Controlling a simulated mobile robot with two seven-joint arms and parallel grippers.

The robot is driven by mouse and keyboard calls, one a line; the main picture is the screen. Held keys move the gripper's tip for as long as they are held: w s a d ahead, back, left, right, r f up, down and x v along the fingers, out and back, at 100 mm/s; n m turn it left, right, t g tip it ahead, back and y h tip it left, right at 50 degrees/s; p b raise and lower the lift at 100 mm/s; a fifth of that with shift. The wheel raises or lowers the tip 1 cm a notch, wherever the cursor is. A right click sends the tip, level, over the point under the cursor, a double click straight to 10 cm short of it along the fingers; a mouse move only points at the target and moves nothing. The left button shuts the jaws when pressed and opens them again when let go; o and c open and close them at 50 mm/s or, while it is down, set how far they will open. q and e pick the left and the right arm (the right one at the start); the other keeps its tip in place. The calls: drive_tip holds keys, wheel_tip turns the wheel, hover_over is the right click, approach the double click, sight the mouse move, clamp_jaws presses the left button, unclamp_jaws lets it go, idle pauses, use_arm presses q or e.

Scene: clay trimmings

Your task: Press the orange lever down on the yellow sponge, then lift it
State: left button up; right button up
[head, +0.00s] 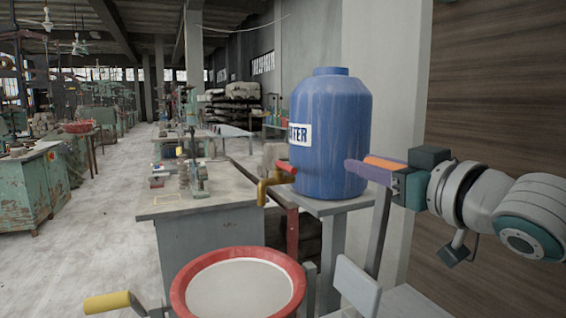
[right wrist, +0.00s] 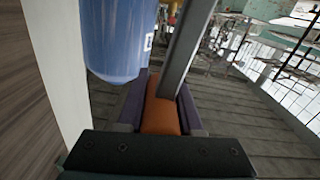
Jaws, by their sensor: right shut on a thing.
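The orange lever handle (head: 384,162) is at the right of the head view, at the top of a grey bar (head: 379,232) that runs down from it. My right gripper (head: 368,170), with purple fingers, is shut on the handle. In the right wrist view the orange handle (right wrist: 160,116) lies between the two purple fingers, and the grey bar (right wrist: 187,45) stretches away from it. The lever stands raised. I cannot make out a yellow sponge in either view. My left gripper is not in view.
A blue water barrel (head: 332,120) with a yellow tap (head: 263,190) stands close left of the right gripper. A red-rimmed round basin (head: 181,298) is at the front, with a yellow handle (head: 107,302) beside it. A grey workbench (head: 205,211) stands behind. A wood-panelled wall (head: 500,80) is at right.

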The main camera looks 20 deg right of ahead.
clamp_jaws()
drive_tip(key=shift+a, duration=0.1)
idle(0.8)
